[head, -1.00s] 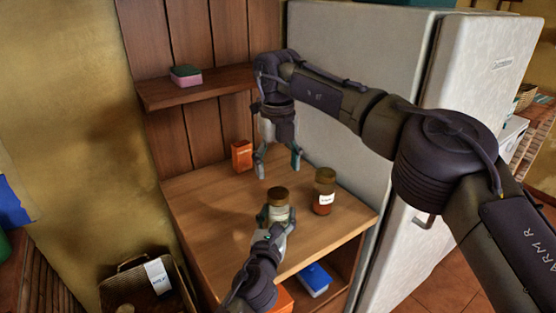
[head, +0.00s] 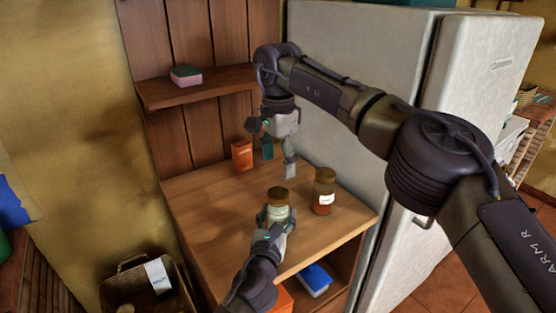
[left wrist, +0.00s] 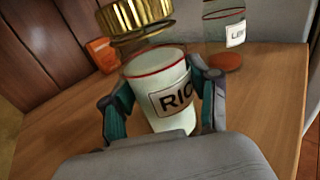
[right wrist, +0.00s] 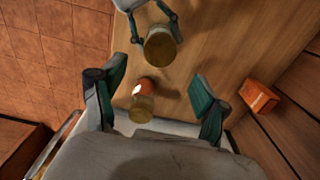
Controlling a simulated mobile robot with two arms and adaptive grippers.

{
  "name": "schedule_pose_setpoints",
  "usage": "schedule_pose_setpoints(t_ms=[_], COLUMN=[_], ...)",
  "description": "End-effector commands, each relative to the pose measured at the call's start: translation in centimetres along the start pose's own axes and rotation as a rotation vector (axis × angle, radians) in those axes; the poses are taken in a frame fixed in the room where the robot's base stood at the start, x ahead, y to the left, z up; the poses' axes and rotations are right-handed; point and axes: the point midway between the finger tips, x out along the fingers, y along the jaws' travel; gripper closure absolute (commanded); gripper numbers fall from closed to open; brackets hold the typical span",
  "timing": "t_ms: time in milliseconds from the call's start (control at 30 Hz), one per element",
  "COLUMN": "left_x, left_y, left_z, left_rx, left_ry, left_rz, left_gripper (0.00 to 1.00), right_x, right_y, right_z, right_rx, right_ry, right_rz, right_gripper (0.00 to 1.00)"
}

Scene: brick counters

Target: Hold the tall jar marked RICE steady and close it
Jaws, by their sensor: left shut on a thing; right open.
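The jar marked RICE (left wrist: 168,103) stands on the wooden counter, pale inside, with a red ring near its top. Its gold-brown lid (left wrist: 140,22) shows over the mouth; I cannot tell whether it is fastened. The jar also shows in the head view (head: 278,212), and its lid in the right wrist view (right wrist: 160,47). My left gripper (head: 277,217) is shut around the jar's body; its fingers flank the label in the left wrist view. My right gripper (head: 279,165) is open and empty, pointing down above the counter, behind and above the jar.
A second lidded jar (head: 324,192) with red-orange contents stands to the right of the RICE jar. An orange box (head: 242,155) is at the back. A shelf (head: 195,88) holds a sponge (head: 186,75). The fridge (head: 350,90) borders the counter's right. The counter's left part is clear.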

Motion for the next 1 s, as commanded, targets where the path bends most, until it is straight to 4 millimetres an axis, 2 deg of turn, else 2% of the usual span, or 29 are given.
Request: schedule_pose_setpoints(t_ms=[233, 367, 733, 1000], left_x=[0.0, 0.0, 0.0, 0.0], left_y=[0.0, 0.0, 0.0, 0.0], left_z=[0.0, 0.0, 0.0, 0.0], left_rx=[0.000, 0.000, 0.000, 0.000], left_ry=[0.000, 0.000, -0.001, 0.000], left_rz=[0.000, 0.000, 0.000, 0.000], left_gripper=[1.00, 1.00, 1.00, 1.00], right_x=[0.1, 0.7, 6.2, 8.0], right_y=[0.0, 0.0, 0.1, 0.0], right_z=[0.0, 0.0, 0.0, -0.1], right_rx=[0.001, 0.001, 0.003, 0.004], right_ry=[0.000, 0.000, -0.002, 0.000], right_rz=[0.001, 0.002, 0.002, 0.000], right_gripper=[0.26, 0.26, 0.26, 0.26])
